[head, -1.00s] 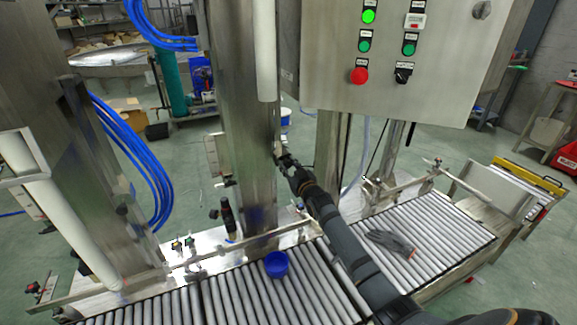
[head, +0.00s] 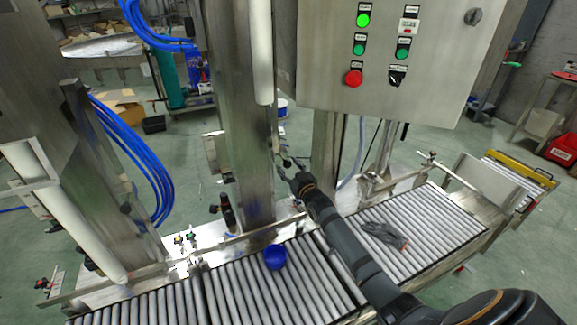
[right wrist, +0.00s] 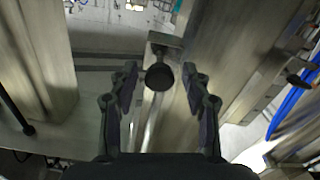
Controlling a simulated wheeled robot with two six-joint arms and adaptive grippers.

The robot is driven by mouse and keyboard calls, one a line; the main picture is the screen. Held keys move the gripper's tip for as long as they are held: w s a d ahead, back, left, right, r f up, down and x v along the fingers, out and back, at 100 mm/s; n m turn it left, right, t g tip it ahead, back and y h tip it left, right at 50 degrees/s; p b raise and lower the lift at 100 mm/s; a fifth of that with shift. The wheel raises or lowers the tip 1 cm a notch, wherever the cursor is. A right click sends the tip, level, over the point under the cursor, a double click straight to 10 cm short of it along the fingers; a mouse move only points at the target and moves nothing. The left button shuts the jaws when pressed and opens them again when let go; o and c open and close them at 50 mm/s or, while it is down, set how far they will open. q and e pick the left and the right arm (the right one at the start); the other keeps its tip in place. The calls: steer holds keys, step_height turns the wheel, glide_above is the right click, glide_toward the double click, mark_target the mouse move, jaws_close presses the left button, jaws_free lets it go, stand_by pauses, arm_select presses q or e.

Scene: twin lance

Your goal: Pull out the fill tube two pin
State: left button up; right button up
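A pin with a round black knob (right wrist: 160,77) sits on a small metal bracket at the steel column, seen in the right wrist view. My right gripper (right wrist: 161,88) is open, with one finger on each side of the knob and gaps between. In the head view my right gripper (head: 284,168) is beside the middle steel column (head: 238,120), below a white tube (head: 262,55). The pin is too small to make out there. My left gripper is not in view.
A roller conveyor (head: 235,295) runs below my arm, with a blue cup (head: 275,257) and dark gloves (head: 384,235) on it. A control box (head: 385,60) hangs at upper right. Blue hoses (head: 140,150) and another white tube (head: 85,235) are at left.

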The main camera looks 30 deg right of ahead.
stand_by(0.3)
steer(key=s, duration=1.2)
steer(key=shift+a, duration=0.35)
steer(key=shift+w, duration=0.1)
